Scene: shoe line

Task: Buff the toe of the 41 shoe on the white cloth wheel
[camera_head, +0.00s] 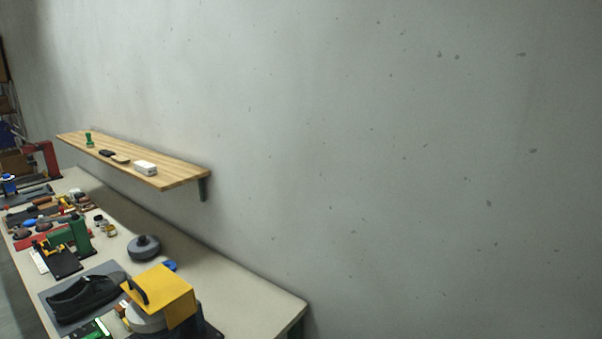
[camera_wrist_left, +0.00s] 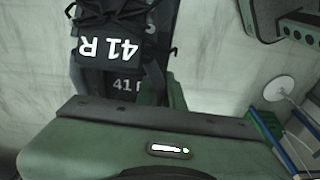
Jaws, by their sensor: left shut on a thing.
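In the left wrist view, a black laced shoe (camera_wrist_left: 90,20) carries a white "41 R" mark, upside down in the picture. My left gripper (camera_wrist_left: 150,92) is shut on this shoe; its green housing fills the bottom of that view and hides part of the grip. The toe is not clear to see. In the head view, a black shoe (camera_head: 85,298) shows over a grey mat; I cannot tell whether it touches the mat. A pale round wheel (camera_head: 146,319) sits partly hidden under a yellow hood (camera_head: 163,290) to its right. My right gripper is not in view.
The long bench (camera_head: 235,277) is clear right of the hood. A dark grey round object (camera_head: 144,247) stands behind the mat (camera_head: 108,268). A green press (camera_head: 77,233) and several tools lie farther left. A wooden shelf (camera_head: 178,173) holding small items juts from the wall above.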

